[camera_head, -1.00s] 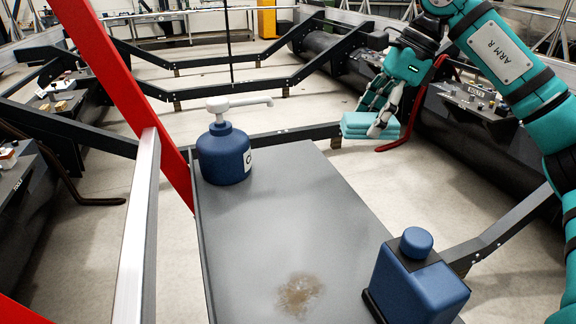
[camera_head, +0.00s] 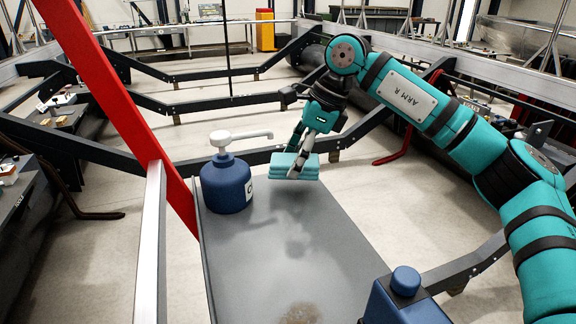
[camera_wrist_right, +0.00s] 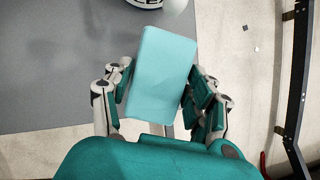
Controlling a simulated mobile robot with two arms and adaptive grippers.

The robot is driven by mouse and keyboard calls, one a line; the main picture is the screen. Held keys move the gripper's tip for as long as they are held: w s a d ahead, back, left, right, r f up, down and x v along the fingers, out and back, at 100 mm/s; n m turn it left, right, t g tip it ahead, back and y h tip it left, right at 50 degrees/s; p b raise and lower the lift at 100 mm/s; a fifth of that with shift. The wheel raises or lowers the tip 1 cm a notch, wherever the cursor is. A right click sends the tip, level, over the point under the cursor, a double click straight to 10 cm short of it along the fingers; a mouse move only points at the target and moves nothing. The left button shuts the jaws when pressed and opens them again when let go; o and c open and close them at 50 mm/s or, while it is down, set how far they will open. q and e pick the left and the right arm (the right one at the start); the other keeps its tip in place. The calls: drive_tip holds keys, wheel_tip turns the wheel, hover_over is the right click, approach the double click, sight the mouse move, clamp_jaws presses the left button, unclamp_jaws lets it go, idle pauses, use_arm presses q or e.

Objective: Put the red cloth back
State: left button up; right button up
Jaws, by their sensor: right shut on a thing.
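My right gripper (camera_head: 298,160) is shut on a folded turquoise cloth (camera_head: 309,172) and holds it over the far edge of the grey bench top (camera_head: 340,250). In the right wrist view the cloth (camera_wrist_right: 163,72) sits between the fingers of my right gripper (camera_wrist_right: 160,88), which grip it from both sides. A shadow lies on the bench top below. No red cloth shows in either view. My left gripper is not in view.
A blue pump bottle (camera_head: 227,187) stands close left of the held cloth, its white spout pointing towards it. A blue container (camera_head: 402,305) stands at the near right. A brown stain (camera_head: 299,314) marks the near bench top. A red post (camera_head: 115,105) rises at left.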

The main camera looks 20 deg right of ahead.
sight(292, 160)
drive_tip(key=shift+w+a, duration=0.1)
drive_tip(key=shift+a, duration=0.25)
drive_tip(key=shift+w+a+r+p, duration=0.1)
drive_tip(key=shift+w+a+p, duration=0.05)
drive_tip(key=shift+a+p, duration=0.35)
wheel_tip(292, 160, down, 3)
drive_tip(key=shift+r+p, duration=0.1)
drive_tip(key=shift+p, duration=0.45)
drive_tip(key=shift+d+f, duration=0.1)
drive_tip(key=shift+f, duration=0.55)
drive_tip(key=o, duration=1.1)
drive_tip(key=shift+o, duration=0.2)
